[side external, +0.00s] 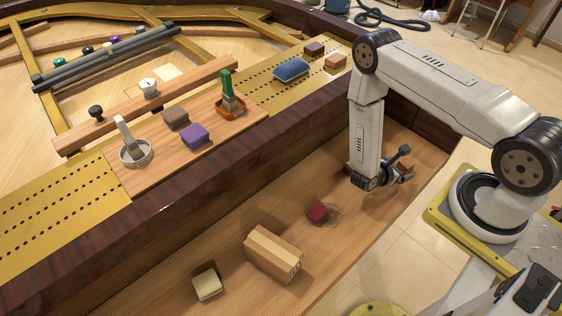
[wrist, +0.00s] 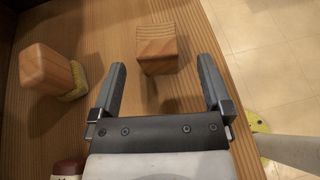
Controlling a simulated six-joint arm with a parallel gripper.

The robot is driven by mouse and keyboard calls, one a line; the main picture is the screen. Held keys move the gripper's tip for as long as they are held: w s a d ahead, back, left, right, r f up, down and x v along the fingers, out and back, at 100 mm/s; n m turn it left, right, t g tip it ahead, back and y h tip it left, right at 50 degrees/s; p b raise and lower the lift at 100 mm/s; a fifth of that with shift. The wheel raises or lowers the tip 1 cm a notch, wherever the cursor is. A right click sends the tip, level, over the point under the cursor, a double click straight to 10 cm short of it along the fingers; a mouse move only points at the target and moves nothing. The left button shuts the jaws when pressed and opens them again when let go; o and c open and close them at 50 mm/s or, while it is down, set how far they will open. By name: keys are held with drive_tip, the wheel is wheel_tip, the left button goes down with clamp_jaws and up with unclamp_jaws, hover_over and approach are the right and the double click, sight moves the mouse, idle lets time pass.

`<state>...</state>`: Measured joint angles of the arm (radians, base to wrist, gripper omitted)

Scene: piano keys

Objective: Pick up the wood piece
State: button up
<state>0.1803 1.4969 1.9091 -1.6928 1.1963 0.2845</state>
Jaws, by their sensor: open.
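A small light-brown wood block (wrist: 157,48) with visible grain stands on the wooden shelf in the wrist view. It lies ahead of my gripper (wrist: 161,65), roughly in line with the gap between the fingertips. The fingers are spread and hold nothing; I cannot tell whether the block is partly between the tips. In the side view my gripper (side external: 394,168) is low over the right end of the shelf, with a small orange-brown piece (side external: 405,171) beside it, partly hidden. A rounded wooden block (wrist: 45,70) with a yellowish fuzzy part is to the left in the wrist view.
Tools and blocks lie on the board above. Tiled floor is beyond the shelf's edge.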

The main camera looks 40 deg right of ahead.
sight(402, 166)
drive_tip(key=shift+d+f, duration=0.1)
drive_tip(key=shift+d, duration=0.15)
drive_tip(key=shift+x, duration=2.45)
drive_tip(key=c, duration=1.3)
drive_tip(key=shift+c, duration=0.2)
drive_tip(key=shift+r, duration=0.2)
